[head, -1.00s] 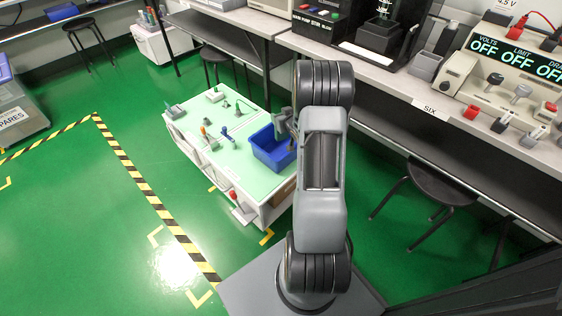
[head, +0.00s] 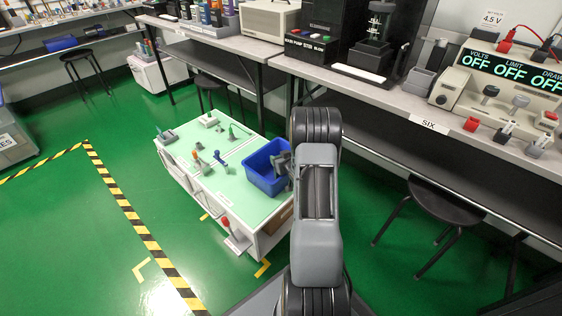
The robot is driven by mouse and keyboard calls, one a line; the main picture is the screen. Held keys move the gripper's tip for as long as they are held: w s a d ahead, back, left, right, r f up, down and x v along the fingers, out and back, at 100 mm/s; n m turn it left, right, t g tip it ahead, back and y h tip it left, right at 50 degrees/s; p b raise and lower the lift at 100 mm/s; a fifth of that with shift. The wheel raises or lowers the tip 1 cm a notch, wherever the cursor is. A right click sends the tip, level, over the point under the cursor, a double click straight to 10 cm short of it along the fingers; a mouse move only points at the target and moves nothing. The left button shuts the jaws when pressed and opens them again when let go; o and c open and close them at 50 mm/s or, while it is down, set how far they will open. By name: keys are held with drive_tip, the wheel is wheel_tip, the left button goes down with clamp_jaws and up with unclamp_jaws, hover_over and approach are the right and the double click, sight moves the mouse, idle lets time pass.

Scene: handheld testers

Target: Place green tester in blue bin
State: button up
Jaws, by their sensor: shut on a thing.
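The blue bin (head: 262,176) stands on the pale green top of a low white cart, at its right end. My gripper (head: 281,162) is at the bin's right side, partly behind my arm, and looks to be over or just inside the rim. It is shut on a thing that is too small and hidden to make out. A thin green tester-like item (head: 232,131) stands on the cart top behind the bin, to its left.
The cart (head: 240,201) has a red-tipped item (head: 225,223) at its front side. A long bench (head: 390,95) with instruments runs behind and to the right. A black stool (head: 445,199) stands at the right. Green floor is clear to the left, beyond striped tape (head: 130,214).

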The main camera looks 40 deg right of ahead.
drive_tip(key=shift+f, duration=0.2)
drive_tip(key=shift+f, duration=0.15)
drive_tip(key=o, duration=1.2)
drive_tip(key=shift+o, duration=0.2)
